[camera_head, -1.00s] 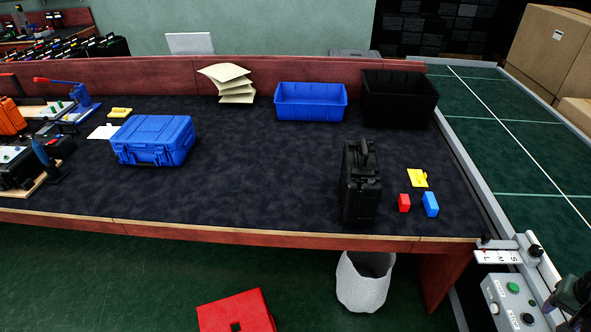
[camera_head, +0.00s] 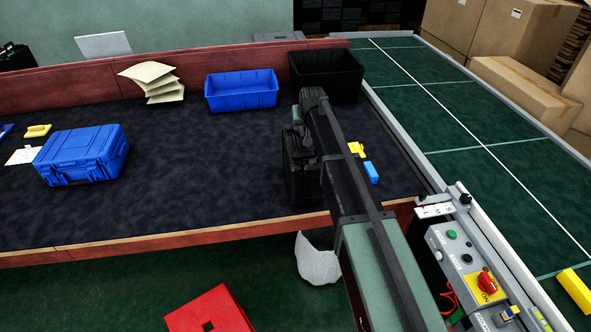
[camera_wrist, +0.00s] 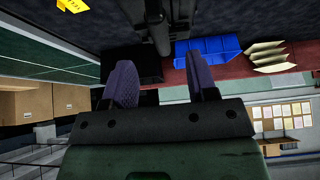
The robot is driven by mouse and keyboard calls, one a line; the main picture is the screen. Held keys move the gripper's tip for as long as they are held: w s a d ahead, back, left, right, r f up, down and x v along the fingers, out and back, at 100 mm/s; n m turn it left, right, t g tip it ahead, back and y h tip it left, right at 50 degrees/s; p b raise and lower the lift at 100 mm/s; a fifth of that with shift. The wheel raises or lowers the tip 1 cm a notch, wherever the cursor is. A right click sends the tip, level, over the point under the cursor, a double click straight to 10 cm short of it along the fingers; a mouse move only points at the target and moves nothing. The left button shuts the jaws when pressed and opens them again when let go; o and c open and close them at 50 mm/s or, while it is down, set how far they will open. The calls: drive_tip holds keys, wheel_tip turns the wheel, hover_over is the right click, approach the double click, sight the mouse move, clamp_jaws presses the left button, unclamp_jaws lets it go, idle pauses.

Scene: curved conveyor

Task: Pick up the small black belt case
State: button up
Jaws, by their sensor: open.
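The small black case (camera_head: 299,178) stands upright near the table's front edge in the head view. My arm crosses in front of it and hides its right part. In the wrist view, a dark handled shape at the top centre looks like the case (camera_wrist: 148,22). My gripper (camera_wrist: 160,62) is open, with its two fingers well apart and nothing held between them. The case lies beyond the fingertips, roughly in line with the gap. In the head view my arm makes the fingertips hard to pick out.
A blue block (camera_head: 371,173) and a yellow piece (camera_head: 356,149) lie right of the case. A black bin (camera_head: 330,78) and blue bin (camera_head: 241,91) stand at the back. A blue case (camera_head: 82,156) sits at left. The conveyor (camera_head: 470,120) runs along the right. The table's middle is clear.

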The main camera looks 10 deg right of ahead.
sight(302, 129)
drive_tip(key=x, duration=0.2)
drive_tip(key=shift+w+f+b, duration=0.15)
drive_tip(key=shift+f+b, duration=0.1)
drive_tip(key=shift+b, duration=0.15)
drive_tip(key=b+x, duration=0.4)
drive_tip(key=x, duration=0.1)
drive_tip(key=shift+w, duration=0.1)
drive_tip(key=shift+r, duration=0.2)
clamp_jaws()
idle(0.6)
